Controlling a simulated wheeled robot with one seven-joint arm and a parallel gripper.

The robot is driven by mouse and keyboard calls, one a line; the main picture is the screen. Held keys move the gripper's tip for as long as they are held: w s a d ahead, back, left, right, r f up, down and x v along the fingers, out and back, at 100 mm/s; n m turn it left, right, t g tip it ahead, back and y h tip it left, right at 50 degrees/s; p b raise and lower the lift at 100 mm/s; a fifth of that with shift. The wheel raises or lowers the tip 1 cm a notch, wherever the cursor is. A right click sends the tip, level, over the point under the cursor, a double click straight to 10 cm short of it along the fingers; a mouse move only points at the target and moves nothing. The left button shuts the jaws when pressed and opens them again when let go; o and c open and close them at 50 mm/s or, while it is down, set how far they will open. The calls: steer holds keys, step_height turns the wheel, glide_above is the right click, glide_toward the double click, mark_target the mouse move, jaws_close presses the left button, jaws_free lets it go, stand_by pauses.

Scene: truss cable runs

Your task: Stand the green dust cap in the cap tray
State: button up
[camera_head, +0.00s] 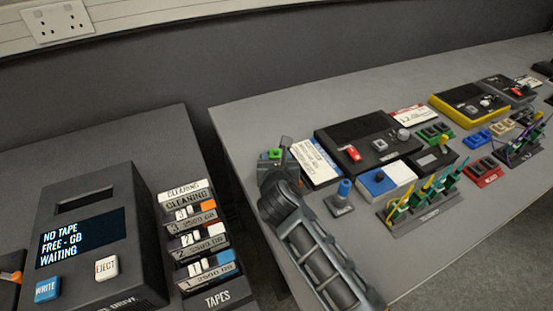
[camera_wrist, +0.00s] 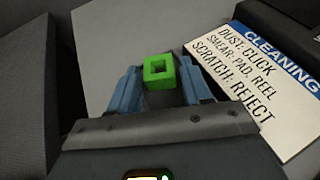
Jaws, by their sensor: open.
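The green dust cap (camera_wrist: 159,72) is a small square block with a square hole in its top. In the wrist view it sits between the two blue fingers of my gripper (camera_wrist: 158,80), which is open around it. I cannot tell whether either finger touches it. In the head view the green cap (camera_head: 275,154) shows at the end of my arm, by my gripper (camera_head: 278,162), beside the white card at the left of the table. I cannot tell for sure which holder is the cap tray.
A cleaning card (camera_wrist: 265,85) lies right of my gripper. A black deck (camera_head: 368,140), a blue-and-white box (camera_head: 387,180), a blue-knobbed stand (camera_head: 342,197) and a rack with cables (camera_head: 418,210) stand further right. A tape drive (camera_head: 95,235) is on the left table.

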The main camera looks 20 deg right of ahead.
steer(key=shift+a+r, duration=0.1)
steer(key=shift+r, duration=0.1)
steer(key=v, duration=1.2)
steer(key=shift+f, duration=0.1)
steer(key=shift+s, duration=0.1)
steer(key=s+d+n, duration=0.1)
steer(key=s, duration=0.1)
steer(key=s+d+n+h, duration=0.1)
steer(key=d, duration=0.1)
steer(key=s+d+n+t+h, duration=0.1)
steer(key=s+d, duration=0.1)
steer(key=shift+s+d+r, duration=0.1)
steer(key=shift+s+r, duration=0.2)
steer(key=shift+r, duration=0.05)
steer(key=s+d+r+n+t+h, duration=0.1)
steer(key=s+d+r+n+t, duration=0.25)
steer(key=s+n, duration=0.6)
steer(key=s+a+r+n+y, duration=0.1)
steer(key=s+n+y, duration=0.1)
steer(key=s+n, duration=0.5)
steer(key=s+a+r+n+g+y, duration=0.1)
steer(key=s+a+n+y, duration=0.1)
steer(key=s+n, duration=0.6)
steer(key=s+a+r+n+g+y, duration=0.1)
steer(key=s+n+y, duration=0.3)
steer(key=n, duration=0.9)
steer(key=s+a+r, duration=0.1)
steer(key=s, duration=0.2)
steer(key=shift+s, duration=0.4)
